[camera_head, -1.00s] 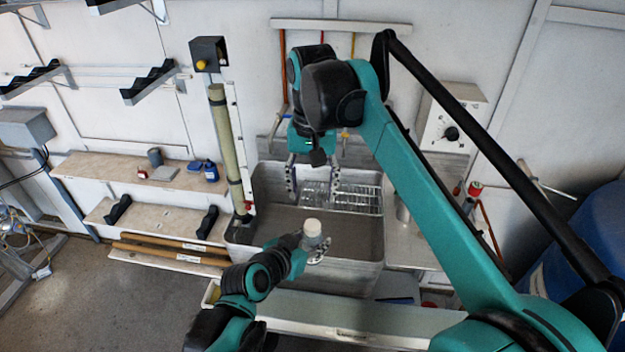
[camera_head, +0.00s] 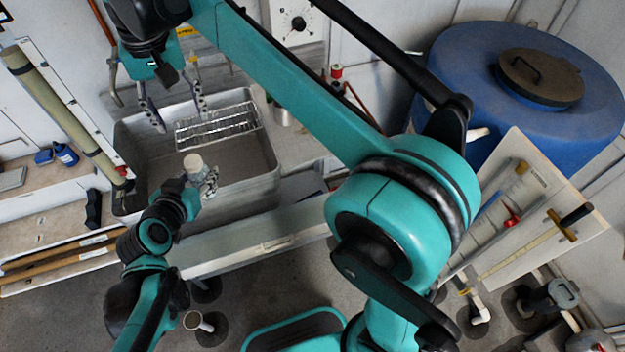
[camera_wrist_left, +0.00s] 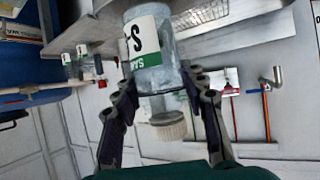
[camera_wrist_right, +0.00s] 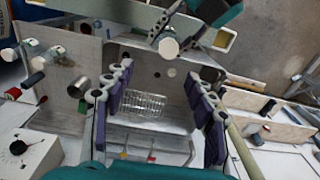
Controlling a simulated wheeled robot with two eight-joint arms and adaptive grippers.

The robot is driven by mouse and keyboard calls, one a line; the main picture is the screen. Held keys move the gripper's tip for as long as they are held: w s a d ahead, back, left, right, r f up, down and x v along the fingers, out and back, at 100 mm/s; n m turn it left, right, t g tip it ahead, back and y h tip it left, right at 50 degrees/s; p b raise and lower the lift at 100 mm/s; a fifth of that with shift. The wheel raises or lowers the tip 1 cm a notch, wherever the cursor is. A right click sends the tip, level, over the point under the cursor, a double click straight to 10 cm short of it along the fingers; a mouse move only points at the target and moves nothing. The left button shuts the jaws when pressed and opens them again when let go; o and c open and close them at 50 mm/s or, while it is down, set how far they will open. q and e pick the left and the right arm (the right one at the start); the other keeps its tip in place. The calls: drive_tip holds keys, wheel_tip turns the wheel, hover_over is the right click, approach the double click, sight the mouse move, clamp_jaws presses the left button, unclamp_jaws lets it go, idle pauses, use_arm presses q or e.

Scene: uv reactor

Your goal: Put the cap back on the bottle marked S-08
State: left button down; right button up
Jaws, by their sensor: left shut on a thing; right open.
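My left gripper (camera_head: 208,182) is shut on a clear bottle (camera_wrist_left: 150,65) with a white and green label. Only part of the label's lettering shows, including an S; the number is not readable. A whitish ribbed cap-like top (camera_wrist_left: 168,125) shows on the bottle's neck in the left wrist view. The pale round top (camera_head: 193,162) faces up in the head view, near the sink's front side. My right gripper (camera_head: 175,108) is open and empty over the back of the sink, behind the bottle; its spread fingers (camera_wrist_right: 162,78) show in the right wrist view.
The grey sink (camera_head: 130,150) holds a wire rack (camera_head: 218,125). Other small bottles (camera_wrist_right: 60,55) and a metal cup (camera_wrist_right: 78,87) stand on the side counter. A blue barrel (camera_head: 460,60) and a leaning board (camera_head: 535,200) are at the right. Blue containers (camera_head: 65,154) sit on the left shelf.

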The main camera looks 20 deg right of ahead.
drive_tip(key=s+d+f+t, duration=0.1)
drive_tip(key=s+d+f, duration=0.15)
drive_tip(key=d, duration=0.45)
drive_tip(key=s+d+f+t, duration=0.2)
drive_tip(key=d+f, duration=0.2)
drive_tip(key=d, duration=0.2)
use_arm(q)
drive_tip(key=shift+s, duration=0.1)
use_arm(e)
drive_tip(key=s+d+f+t, duration=0.3)
drive_tip(key=s+d+f, duration=0.6)
drive_tip(key=f, duration=0.5)
drive_tip(key=shift+s+d+t, duration=0.35)
drive_tip(key=shift+d+t, duration=0.05)
drive_tip(key=shift+d, duration=0.6)
use_arm(q)
drive_tip(key=shift+d, duration=0.1)
use_arm(e)
drive_tip(key=shift+f, duration=0.1)
